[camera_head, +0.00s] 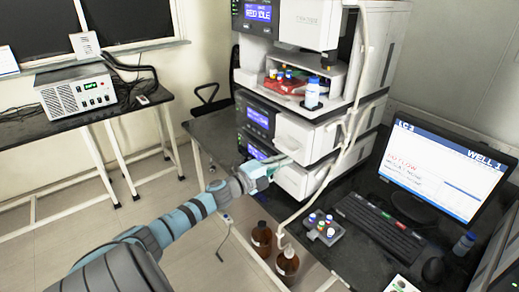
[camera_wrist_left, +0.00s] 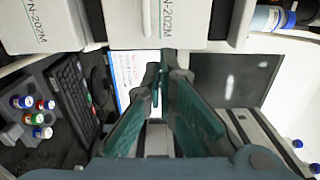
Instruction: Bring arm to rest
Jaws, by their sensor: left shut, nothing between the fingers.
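My left arm (camera_head: 190,212) reaches in from the lower left of the head view. Its gripper (camera_head: 284,163) is at the front of the stack of white instrument modules (camera_head: 305,137), close to a lower module's front; whether it touches cannot be told. In the left wrist view the green fingers of this gripper (camera_wrist_left: 165,78) come together at their tips, shut with nothing between them. White module fronts (camera_wrist_left: 125,20) stand above the fingers in that view. My right gripper is in neither view.
A monitor (camera_head: 443,168), keyboard (camera_head: 378,230) and grey vial rack (camera_head: 321,230) stand on the dark bench at right. Brown bottles (camera_head: 287,262) stand below the stack, beside a hanging white tube (camera_head: 318,190). Open floor lies left, before a side table (camera_head: 90,115).

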